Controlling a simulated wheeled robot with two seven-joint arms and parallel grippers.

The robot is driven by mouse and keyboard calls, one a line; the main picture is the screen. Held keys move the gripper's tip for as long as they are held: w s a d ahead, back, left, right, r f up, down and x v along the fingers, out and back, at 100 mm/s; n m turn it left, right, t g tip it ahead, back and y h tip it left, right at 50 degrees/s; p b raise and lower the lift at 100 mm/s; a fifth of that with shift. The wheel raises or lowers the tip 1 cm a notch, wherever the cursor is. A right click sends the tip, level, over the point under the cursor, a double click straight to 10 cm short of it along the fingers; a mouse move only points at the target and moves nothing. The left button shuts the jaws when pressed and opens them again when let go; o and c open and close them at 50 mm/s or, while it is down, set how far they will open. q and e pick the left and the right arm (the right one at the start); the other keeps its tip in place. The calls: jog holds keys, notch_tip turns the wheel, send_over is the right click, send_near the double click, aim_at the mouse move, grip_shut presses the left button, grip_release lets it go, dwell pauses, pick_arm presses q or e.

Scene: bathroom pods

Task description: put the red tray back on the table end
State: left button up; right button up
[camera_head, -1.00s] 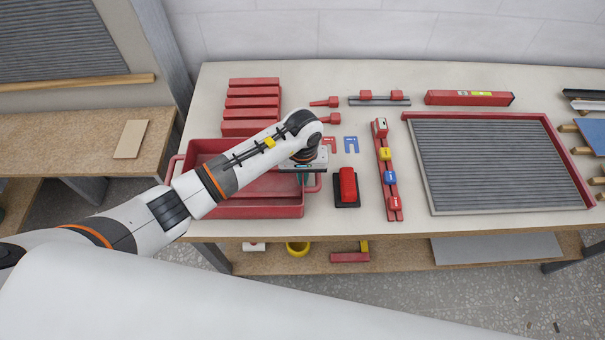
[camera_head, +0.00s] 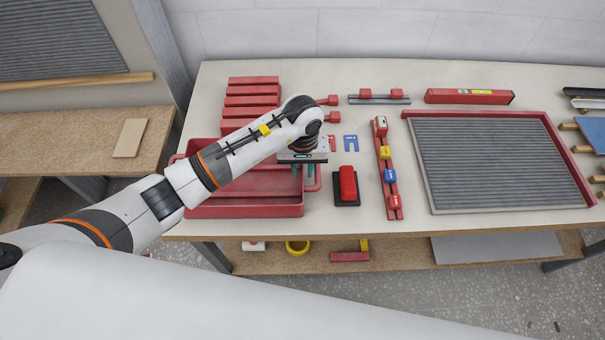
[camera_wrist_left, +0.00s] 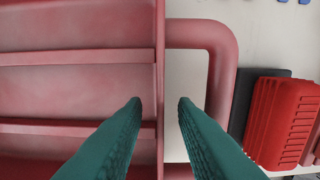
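The red tray (camera_head: 245,211) sits on the left end of the workbench, with a loop handle on each short side. The arm covers part of it. My left gripper (camera_head: 303,172) points down over the tray's right wall and is open. In the left wrist view the fingertips (camera_wrist_left: 160,101) stand apart on either side of the tray's right wall (camera_wrist_left: 160,75), with the right handle (camera_wrist_left: 224,70) just right of them. The right finger lies over the gap inside the handle loop. I cannot tell whether they touch the wall. My right gripper is not in view.
A red block on a black base (camera_head: 347,184) stands close to the right handle. Stacked red bars (camera_head: 252,102) lie behind the tray. A red rail with coloured blocks (camera_head: 388,170) and a grey ribbed panel (camera_head: 495,165) lie further right. The tabletop (camera_head: 440,225) is clear along the front.

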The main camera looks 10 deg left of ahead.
pick_arm(q)
notch_tip(320, 180, up, 8)
jog(key=shift+f+b, duration=0.1)
jog(key=shift+b, duration=0.6)
jog(key=shift+r, duration=0.5)
